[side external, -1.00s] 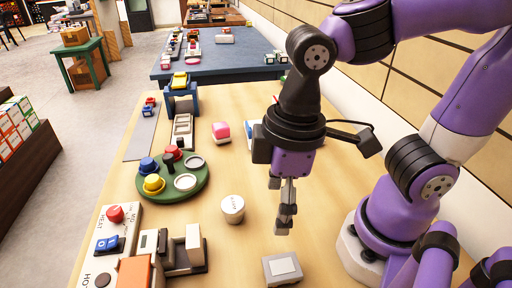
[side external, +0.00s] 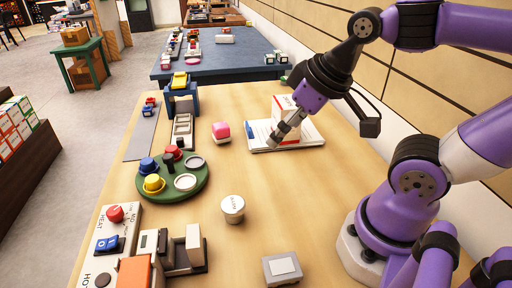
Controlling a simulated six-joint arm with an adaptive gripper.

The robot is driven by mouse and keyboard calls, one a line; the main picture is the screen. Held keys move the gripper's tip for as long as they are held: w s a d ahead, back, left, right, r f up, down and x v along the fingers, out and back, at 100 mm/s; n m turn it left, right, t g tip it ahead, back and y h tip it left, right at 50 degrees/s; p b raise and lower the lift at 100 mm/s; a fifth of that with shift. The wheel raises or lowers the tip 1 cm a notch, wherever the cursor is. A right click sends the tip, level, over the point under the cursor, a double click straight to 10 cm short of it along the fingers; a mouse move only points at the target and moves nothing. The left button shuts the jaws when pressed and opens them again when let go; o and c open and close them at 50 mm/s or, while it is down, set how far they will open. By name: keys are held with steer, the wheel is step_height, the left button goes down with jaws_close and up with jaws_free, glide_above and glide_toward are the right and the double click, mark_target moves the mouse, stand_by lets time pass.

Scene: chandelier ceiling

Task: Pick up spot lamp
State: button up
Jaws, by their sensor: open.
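I cannot tell for sure which thing is the spot lamp. My gripper (side external: 279,137) is over the right side of the wooden table, in front of a white box with red print (side external: 284,105). A short white cylinder with small dark lettering (side external: 232,210) stands alone nearer the camera.
A green round tray (side external: 202,188) with red, blue and yellow knobs is at left. The wall borders the right.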

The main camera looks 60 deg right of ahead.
stand_by(0.4)
steer(key=shift+o, duration=0.9)
steer(key=n+g, duration=0.4)
glide_toward(234, 203)
steer(key=shift+d+y, duration=0.15)
steer(key=shift+y, duration=0.15)
steer(key=shift+n, duration=0.3)
steer(key=f, duration=0.5)
steer(key=shift+w+a, duration=0.4)
steer(key=f, duration=0.6)
steer(key=shift+w+d, duration=0.15)
steer(key=shift+w, duration=0.2)
steer(key=c, duration=1.3)
